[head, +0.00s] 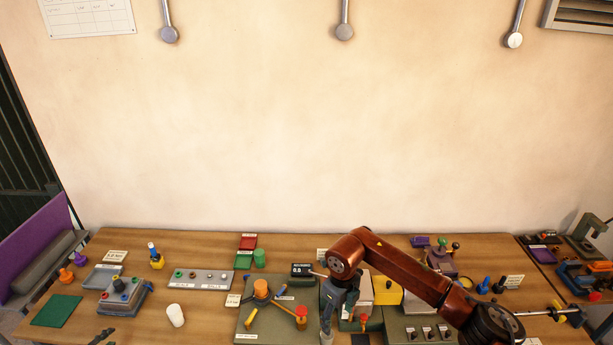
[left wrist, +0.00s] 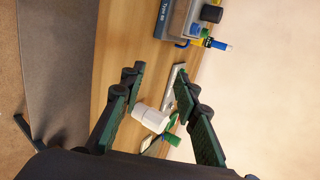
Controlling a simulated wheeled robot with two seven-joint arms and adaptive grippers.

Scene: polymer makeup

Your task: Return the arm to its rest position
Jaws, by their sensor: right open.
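My right arm (head: 400,265) is reddish-brown and reaches in from the lower right of the head view, across the right half of the table. Its gripper (head: 327,325) points down beside the grey-green board with the orange knob, at the bottom edge. Its fingertips are hard to make out; it is open, with nothing clearly held. My left gripper (left wrist: 158,78) is open in the left wrist view, its two dark green fingers wide apart. No object touches them visibly. A white cylinder (left wrist: 150,118) shows between the fingers, apparently beyond them on the table.
The wooden table (head: 205,310) holds the grey-green board (head: 270,325), a white cylinder (head: 175,315), a grey strip with knobs (head: 200,280), a blue-grey block (head: 125,295) and a green mat (head: 57,310). Yellow and purple fixtures stand near my right arm.

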